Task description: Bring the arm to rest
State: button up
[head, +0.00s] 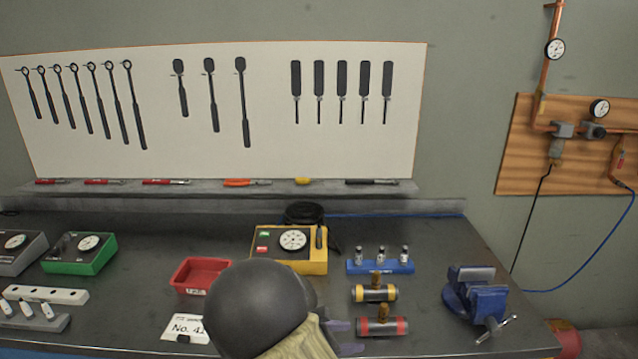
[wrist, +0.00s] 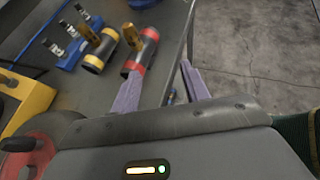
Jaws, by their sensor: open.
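My gripper (head: 346,338) is low over the front of the workbench in the head view, mostly hidden behind the dark rounded part of my arm. In the wrist view my gripper (wrist: 160,86) shows two purple fingers spread apart with nothing between them. A red-banded cylinder with a brass stem (head: 383,327) is just right of the fingers in the head view. In the wrist view the same red-banded cylinder (wrist: 141,54) lies beyond the fingertips, close to the bench edge. I cannot tell the height of the fingers above the bench.
A yellow-banded cylinder (head: 374,293), a blue holder with small bottles (head: 381,267), a yellow dial box (head: 313,266), a red tray (head: 196,276) and a blue vise (head: 474,292) stand on the dark bench (head: 140,262). Concrete floor (wrist: 260,55) shows beyond the bench edge.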

jog(key=s+d+r+m+g+y, duration=0.1)
jog(key=s+d+m+y, duration=0.4)
jog(key=m, duration=0.6)
jog(key=s+d+r+m+g+y, duration=0.1)
jog(key=s+d+r+m+y, duration=0.2)
jog(key=s+m+y, duration=0.3)
jog(key=s+d+m+p, duration=0.1)
jog(key=s+m, duration=0.2)
jog(key=m, duration=0.2)
jog(key=shift+s+d+r+m+g+y, duration=0.2)
jog(key=shift+s+d+m+g+y, duration=0.1)
jog(key=shift+d+m, duration=0.1)
jog(key=shift+w, duration=0.15)
jog(key=shift+c, duration=1.1)
jog(key=shift+a, duration=0.1)
